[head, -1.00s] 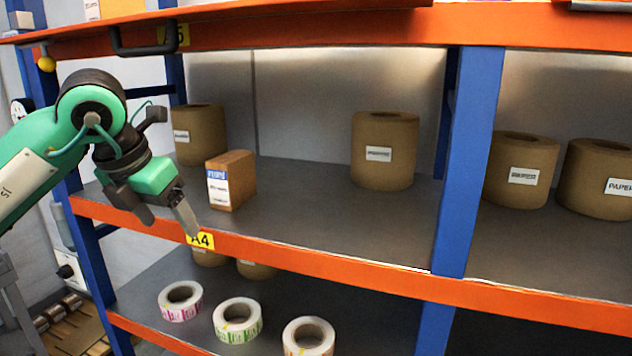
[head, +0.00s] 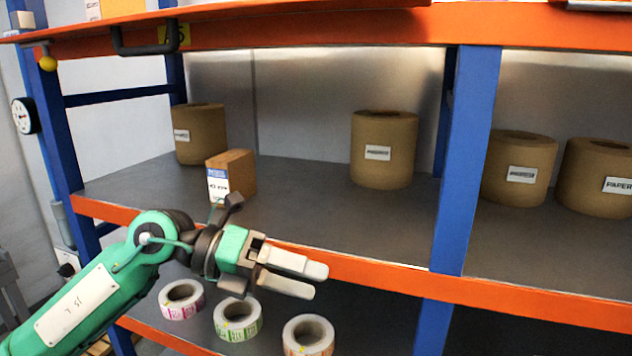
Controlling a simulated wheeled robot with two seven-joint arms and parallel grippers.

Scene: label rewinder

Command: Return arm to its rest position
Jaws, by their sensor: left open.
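My left arm comes in from the lower left of the head view. Its gripper (head: 306,279) is in front of the orange shelf edge, with its fingers pointing right. The gripper is open and nothing shows between its fingers. A small brown box (head: 236,176) with a white and blue label stands on the middle shelf, above and behind my wrist, apart from the fingers. My right gripper does not show.
Brown paper rolls stand on the middle shelf (head: 300,205), one at its left (head: 200,134), one further right (head: 384,150). Label rolls (head: 237,319) lie on the lower shelf below my gripper. A blue upright (head: 468,160) stands right of centre. An orange beam and black handle (head: 146,42) are above.

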